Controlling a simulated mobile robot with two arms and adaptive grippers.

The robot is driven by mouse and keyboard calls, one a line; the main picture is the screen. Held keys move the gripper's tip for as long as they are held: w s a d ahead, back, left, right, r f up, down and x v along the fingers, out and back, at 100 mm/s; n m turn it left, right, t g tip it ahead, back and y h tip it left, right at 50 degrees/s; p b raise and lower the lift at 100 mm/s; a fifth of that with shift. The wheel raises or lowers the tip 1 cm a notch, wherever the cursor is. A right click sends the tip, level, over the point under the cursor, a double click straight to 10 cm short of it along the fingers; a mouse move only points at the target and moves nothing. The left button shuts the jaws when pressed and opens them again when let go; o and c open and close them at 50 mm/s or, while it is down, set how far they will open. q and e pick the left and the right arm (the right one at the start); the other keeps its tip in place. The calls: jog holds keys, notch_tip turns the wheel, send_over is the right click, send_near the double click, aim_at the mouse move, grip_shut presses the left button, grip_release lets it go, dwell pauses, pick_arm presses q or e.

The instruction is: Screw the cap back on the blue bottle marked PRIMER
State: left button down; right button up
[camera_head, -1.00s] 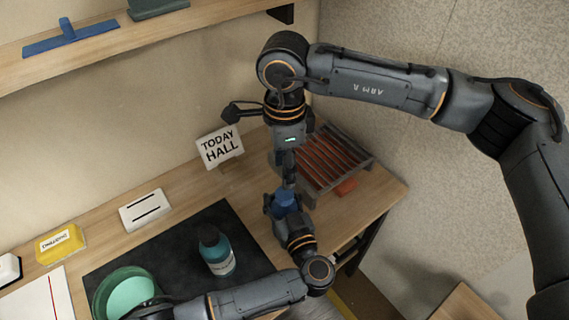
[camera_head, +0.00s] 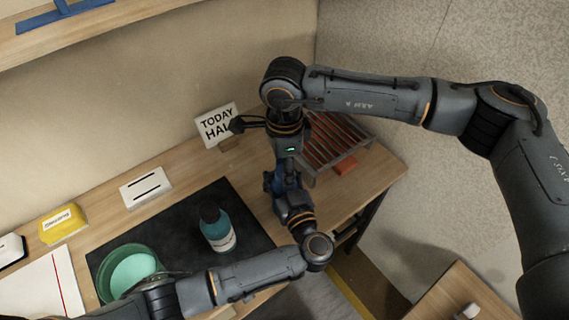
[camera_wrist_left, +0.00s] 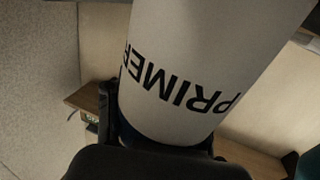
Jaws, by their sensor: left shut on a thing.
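The blue PRIMER bottle (camera_head: 280,183) stands between my arms at the right part of the table. My left gripper (camera_head: 276,185) is shut on it. The left wrist view shows its white label (camera_wrist_left: 185,80) with PRIMER upside down, close to the camera. My right gripper (camera_head: 287,165) points down right above the bottle top, largely hidden by its own wrist. I cannot tell whether its fingers are open or shut. The cap and the bottle's mouth are hidden in both views.
A second, teal bottle with a dark cap (camera_head: 217,230) stands on the black mat (camera_head: 180,235), beside a green tub (camera_head: 110,287). A TODAY HALL sign (camera_head: 218,125) and a slatted rack (camera_head: 335,140) with a red block (camera_head: 345,165) stand behind.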

grip_shut()
jog(key=shift+m, duration=0.9)
jog(key=shift+o, duration=1.9)
grip_release()
jog(key=shift+r, duration=0.1)
notch_tip(320, 180, up, 12)
pick_arm(q)
jog(key=shift+c, duration=2.2)
grip_release()
